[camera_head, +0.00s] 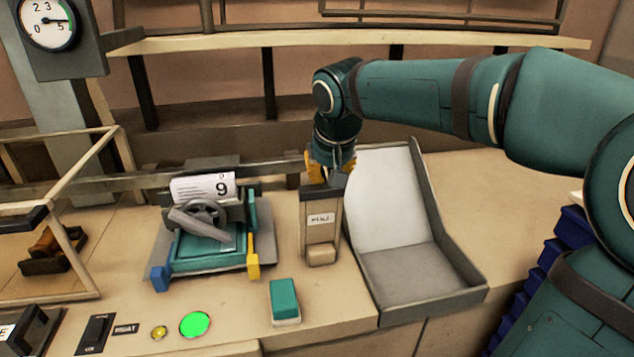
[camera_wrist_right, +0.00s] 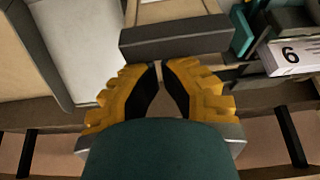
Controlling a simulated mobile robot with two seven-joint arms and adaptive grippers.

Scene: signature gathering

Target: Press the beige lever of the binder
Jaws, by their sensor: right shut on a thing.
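The beige lever (camera_head: 321,231) of the binder is an upright beige panel with a small label, a dark bar across its top and a beige block at its lower front. It stands left of a grey tray. My right gripper (camera_head: 329,173) points down at the lever's top end. In the right wrist view its yellow fingertips (camera_wrist_right: 161,70) are nearly together, right against the dark bar (camera_wrist_right: 172,36). A thin piece shows between them, and the exact contact is partly hidden. My left gripper is not in view.
Left of the lever stands a teal device (camera_head: 208,252) with a sheet marked 9. A teal block (camera_head: 285,300) and a lit green button (camera_head: 195,325) lie in front. The grey tray (camera_head: 430,275) stands close on the right, and a shelf (camera_head: 400,40) runs behind.

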